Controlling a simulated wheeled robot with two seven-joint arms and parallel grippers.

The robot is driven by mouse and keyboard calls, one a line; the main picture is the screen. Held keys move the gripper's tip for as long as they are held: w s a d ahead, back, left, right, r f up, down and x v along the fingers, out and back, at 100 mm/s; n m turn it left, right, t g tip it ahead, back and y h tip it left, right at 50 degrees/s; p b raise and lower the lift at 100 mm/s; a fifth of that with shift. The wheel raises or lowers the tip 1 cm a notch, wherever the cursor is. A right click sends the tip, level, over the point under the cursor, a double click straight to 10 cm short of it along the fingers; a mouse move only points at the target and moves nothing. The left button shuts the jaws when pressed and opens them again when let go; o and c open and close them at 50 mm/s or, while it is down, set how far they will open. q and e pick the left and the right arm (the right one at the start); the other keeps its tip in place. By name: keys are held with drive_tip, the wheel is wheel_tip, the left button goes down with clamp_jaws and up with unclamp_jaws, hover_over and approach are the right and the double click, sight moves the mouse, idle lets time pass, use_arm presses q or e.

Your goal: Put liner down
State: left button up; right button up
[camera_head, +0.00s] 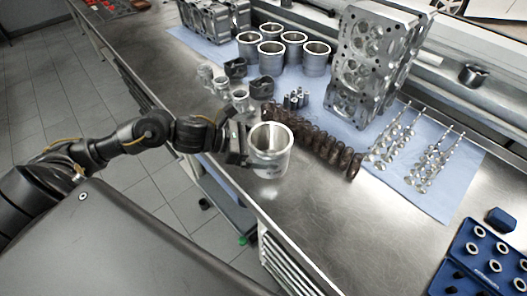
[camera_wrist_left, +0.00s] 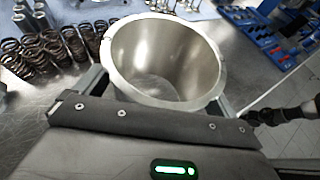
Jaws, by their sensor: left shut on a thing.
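The liner (camera_head: 270,152) is a silver metal cylinder with an open top. My left gripper (camera_head: 250,150) is shut on it near the front edge of the metal bench. In the left wrist view the liner (camera_wrist_left: 164,60) fills the upper middle, upright or nearly so, with its rim toward the camera and a gripper finger at each side. Whether its bottom touches the bench cannot be told. Several similar liners (camera_head: 271,53) stand grouped on the blue mat at the back. My right gripper is not in view.
A row of dark springs (camera_head: 322,148) lies just right of the held liner. Valves (camera_head: 408,145) lie on the blue mat (camera_head: 452,205), with a cylinder head (camera_head: 365,62) behind. A blue tool tray (camera_head: 487,262) sits at lower right. The bench front (camera_head: 330,215) is bare.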

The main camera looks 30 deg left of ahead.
use_arm(q)
wheel_tip(320, 180, down, 2)
drive_tip(key=shift+p, duration=0.45)
drive_tip(key=shift+f, duration=0.25)
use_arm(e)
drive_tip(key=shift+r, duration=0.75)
use_arm(q)
drive_tip(key=shift+f, duration=0.1)
drive_tip(key=shift+f, duration=0.1)
drive_tip(key=o, duration=0.9)
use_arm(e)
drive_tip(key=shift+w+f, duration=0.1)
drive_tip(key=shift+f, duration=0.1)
